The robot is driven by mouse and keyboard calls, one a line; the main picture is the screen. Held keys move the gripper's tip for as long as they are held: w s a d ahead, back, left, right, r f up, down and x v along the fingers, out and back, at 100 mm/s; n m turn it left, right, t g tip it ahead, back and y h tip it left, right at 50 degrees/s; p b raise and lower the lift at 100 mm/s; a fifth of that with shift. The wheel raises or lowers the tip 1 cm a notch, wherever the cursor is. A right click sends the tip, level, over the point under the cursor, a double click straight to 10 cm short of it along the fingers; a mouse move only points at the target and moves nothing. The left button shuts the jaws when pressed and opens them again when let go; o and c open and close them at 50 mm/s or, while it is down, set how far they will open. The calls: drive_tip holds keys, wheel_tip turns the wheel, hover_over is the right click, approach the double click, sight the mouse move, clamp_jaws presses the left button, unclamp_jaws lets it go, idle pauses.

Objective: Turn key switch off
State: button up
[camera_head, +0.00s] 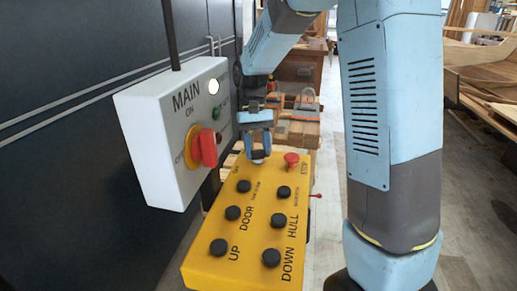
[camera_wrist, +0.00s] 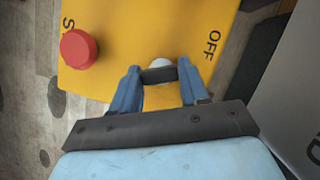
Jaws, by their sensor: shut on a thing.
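The key switch (camera_wrist: 162,63) is on the far end of a yellow control box (camera_head: 205,266), beside the printed word OFF. Its round pale collar shows in the wrist view, and a dark bar, seemingly its key (camera_wrist: 158,76), stands in front of the collar. My gripper (camera_wrist: 158,73) is shut on the key, with one blue finger on each side. In the head view, my gripper (camera_head: 258,150) points down at the far end of the box and hides most of the switch. I cannot read the key's exact angle.
A red stop button (camera_head: 291,158) sits close to the right of my gripper; it also shows in the wrist view (camera_wrist: 78,48). Several black buttons (camera_head: 271,257) cover the box. A white MAIN box (camera_head: 150,150) with a red handle (camera_head: 208,148) stands close on the left.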

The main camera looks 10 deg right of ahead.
drive_tip(key=shift+n, duration=0.5)
drive_tip(key=o, duration=1.1)
drive_tip(key=shift+c, duration=0.2)
drive_tip(key=shift+r, duration=0.2)
drive_tip(key=v, duration=1.3)
drive_tip(key=shift+a+r, duration=0.25)
drive_tip(key=shift+s, duration=0.1)
drive_tip(key=s+d+t, duration=0.5)
drive_tip(key=s+d, duration=0.1)
drive_tip(key=s, duration=0.5)
drive_tip(key=s+d+m+t, duration=0.1)
drive_tip(key=s+d+t, duration=0.4)
drive_tip(key=s, duration=0.7)
drive_tip(key=shift+d+m, duration=0.3)
drive_tip(key=shift+d, duration=0.5)
